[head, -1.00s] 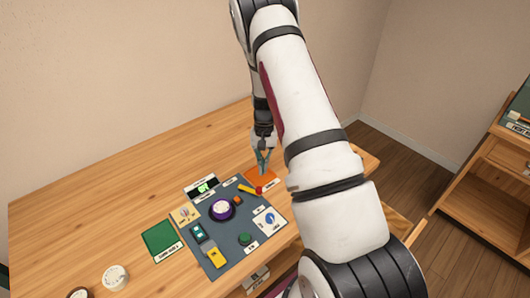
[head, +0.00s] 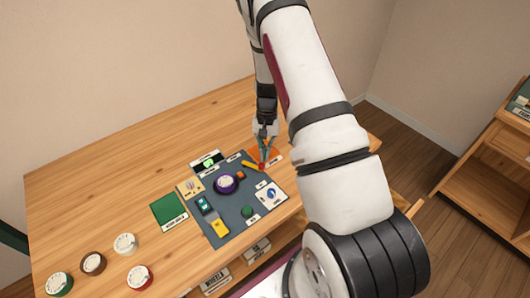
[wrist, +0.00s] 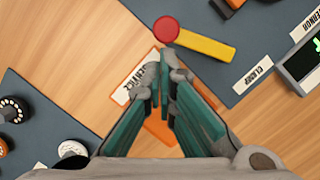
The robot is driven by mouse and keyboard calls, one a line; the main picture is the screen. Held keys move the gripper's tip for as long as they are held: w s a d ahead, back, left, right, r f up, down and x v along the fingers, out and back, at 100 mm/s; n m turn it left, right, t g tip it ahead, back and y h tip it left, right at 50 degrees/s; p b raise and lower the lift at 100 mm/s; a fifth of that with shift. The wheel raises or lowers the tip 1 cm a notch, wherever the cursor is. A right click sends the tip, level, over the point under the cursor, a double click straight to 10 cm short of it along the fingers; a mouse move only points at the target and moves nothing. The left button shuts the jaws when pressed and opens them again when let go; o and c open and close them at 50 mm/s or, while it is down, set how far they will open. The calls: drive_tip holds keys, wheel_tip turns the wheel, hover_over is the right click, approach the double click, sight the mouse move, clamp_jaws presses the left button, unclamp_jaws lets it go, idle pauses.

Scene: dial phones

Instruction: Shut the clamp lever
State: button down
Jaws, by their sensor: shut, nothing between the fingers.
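The clamp lever is a yellow bar (wrist: 206,46) with a round red knob (wrist: 166,29) at one end, seen at the top middle of the wrist view. In the head view the yellow bar (head: 250,165) lies at the far right part of the grey panel (head: 237,218). A label reading CLAMP (wrist: 253,74) is beside it. My gripper (wrist: 160,85) is shut and empty, its fingertips close to the red knob but apart from it in the wrist view. In the head view my gripper (head: 264,158) is above the knob's area; the height gap cannot be told.
An orange mat (wrist: 160,128) lies under my fingers. A green mat (head: 169,211) and several round dials, one white (head: 125,244), lie left. The table's back left is clear.

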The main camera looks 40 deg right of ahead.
sight(260, 164)
drive_tip(key=shift+s+a+m, duration=0.2)
drive_tip(key=shift+s+m, duration=0.15)
drive_tip(key=shift+m, duration=0.25)
drive_tip(key=s+m, duration=0.1)
drive_tip(key=a+m+t, duration=0.1)
drive_tip(key=m, duration=0.1)
drive_tip(key=shift+s+a+m+y, duration=0.3)
drive_tip(key=shift+s, duration=0.1)
drive_tip(key=a+m, duration=0.1)
drive_tip(key=m, duration=0.1)
drive_tip(key=s+a+m+t, duration=0.1)
drive_tip(key=m, duration=0.1)
drive_tip(key=shift+p, duration=0.3)
drive_tip(key=shift+w, duration=0.15)
drive_tip(key=shift+w+d+b, duration=0.35)
drive_tip(key=shift+w+b, duration=0.25)
